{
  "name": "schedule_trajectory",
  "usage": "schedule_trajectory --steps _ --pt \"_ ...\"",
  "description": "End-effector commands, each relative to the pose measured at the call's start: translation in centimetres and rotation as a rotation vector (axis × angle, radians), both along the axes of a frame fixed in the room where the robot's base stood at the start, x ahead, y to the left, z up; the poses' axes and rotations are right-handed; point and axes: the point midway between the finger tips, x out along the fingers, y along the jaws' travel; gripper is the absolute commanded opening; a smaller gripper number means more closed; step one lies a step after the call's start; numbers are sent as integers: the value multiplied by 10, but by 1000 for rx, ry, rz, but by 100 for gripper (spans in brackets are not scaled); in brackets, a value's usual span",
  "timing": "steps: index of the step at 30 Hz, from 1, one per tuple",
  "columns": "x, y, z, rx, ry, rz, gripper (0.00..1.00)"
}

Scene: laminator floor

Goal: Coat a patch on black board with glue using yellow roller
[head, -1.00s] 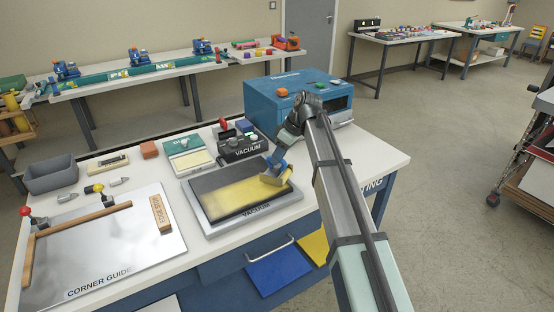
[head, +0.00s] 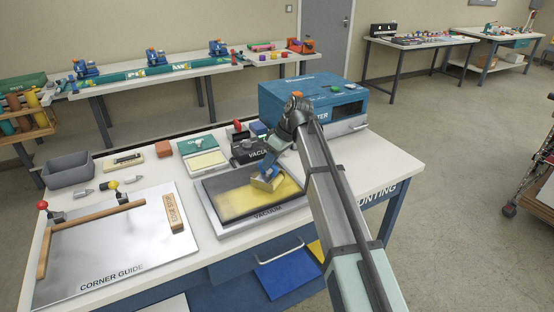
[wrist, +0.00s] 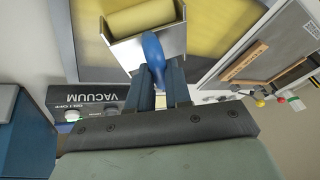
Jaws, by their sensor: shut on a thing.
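My gripper (head: 268,166) is shut on the blue handle (wrist: 153,55) of the yellow roller (head: 266,181). In the wrist view the roller's yellow cylinder (wrist: 143,17) sits in a metal frame. The black board (head: 222,198) lies on the grey vacuum plate (head: 232,226). A yellow coated patch (head: 288,189) covers its right and near part; the far left part is dark. The roller is over the board, around its middle; whether it touches is hard to tell. The open green glue pad (head: 205,160) lies behind the board.
A vacuum switch box (head: 248,151) stands just behind the board, and a blue machine (head: 310,100) at the back right. At left are the corner guide plate (head: 125,245), a wooden block (head: 174,206) and a grey bin (head: 68,169).

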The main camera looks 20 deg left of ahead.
Motion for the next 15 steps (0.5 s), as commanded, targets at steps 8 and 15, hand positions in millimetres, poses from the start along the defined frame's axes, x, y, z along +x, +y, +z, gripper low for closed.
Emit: schedule_trajectory --steps 8,15 --pt "-19 18 0 -1 1 1 0" --pt "-34 33 0 0 0 1 0"
